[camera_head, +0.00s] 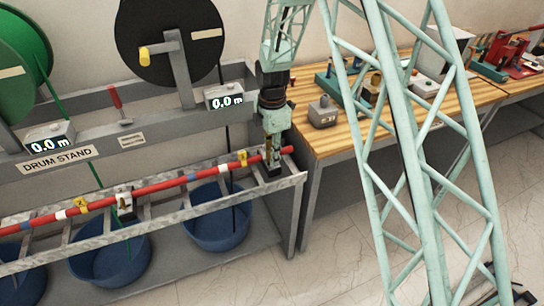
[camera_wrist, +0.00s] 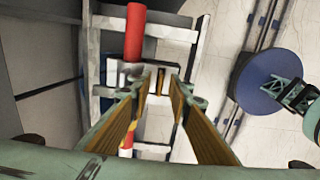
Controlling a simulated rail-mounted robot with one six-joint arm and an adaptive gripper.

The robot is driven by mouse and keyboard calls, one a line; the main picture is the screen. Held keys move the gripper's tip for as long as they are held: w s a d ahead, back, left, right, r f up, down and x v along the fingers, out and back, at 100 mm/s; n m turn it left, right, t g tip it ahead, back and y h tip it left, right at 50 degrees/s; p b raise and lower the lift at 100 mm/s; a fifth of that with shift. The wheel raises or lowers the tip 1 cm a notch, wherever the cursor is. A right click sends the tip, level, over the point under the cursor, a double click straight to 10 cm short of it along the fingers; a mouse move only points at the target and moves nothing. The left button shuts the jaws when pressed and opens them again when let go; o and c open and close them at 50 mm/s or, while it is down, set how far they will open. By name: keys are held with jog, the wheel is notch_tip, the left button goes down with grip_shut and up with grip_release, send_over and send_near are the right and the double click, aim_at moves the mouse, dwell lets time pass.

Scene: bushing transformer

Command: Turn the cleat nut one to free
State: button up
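A red cable (camera_head: 160,187) with blue, white and yellow bands runs along the grey ladder tray. A cleat (camera_head: 125,204) clasps it near the middle of the tray. Another cleat (camera_head: 272,168) is at the tray's right end, largely hidden by my gripper (camera_head: 271,145), which points down over it. In the wrist view my gripper (camera_wrist: 161,84) has its two brown-padded fingers apart, with their tips at a pale grey cleat block (camera_wrist: 157,70) beside the red cable (camera_wrist: 134,35). The nut is not clearly distinguishable, and I cannot tell whether the fingers touch it.
A drum stand with a black reel (camera_head: 165,40), a green reel (camera_head: 20,75) and readouts of 0.0 m stands behind the tray. Blue tubs (camera_head: 215,222) sit below. A wooden workbench (camera_head: 335,140) with tools is to the right. Floor at the front is clear.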

jog(key=shift+r, duration=0.1)
notch_tip(320, 180, up, 12)
dwell(0.8)
dwell(0.5)
jog(key=s+d+r+m+t, duration=0.1)
jog(key=s+d+r+m, duration=0.55)
jog(key=s+r, duration=0.45)
jog(key=s+d+r+m+t, duration=0.1)
jog(key=s+d+r+m, duration=0.55)
jog(key=r, duration=0.65)
jog(key=s+d+r+m, duration=0.1)
jog(key=s+d+m, duration=0.2)
jog(key=s, duration=0.7)
jog(key=s+d+r+m+t, duration=0.1)
jog(key=s+d+r+m, duration=0.1)
jog(key=s, duration=0.8)
jog(key=s+d+r+m+t, duration=0.1)
jog(key=s+d+m, duration=0.2)
jog(key=s, duration=0.7)
jog(key=shift+d+r+m, duration=0.3)
jog(key=shift+m, duration=0.6)
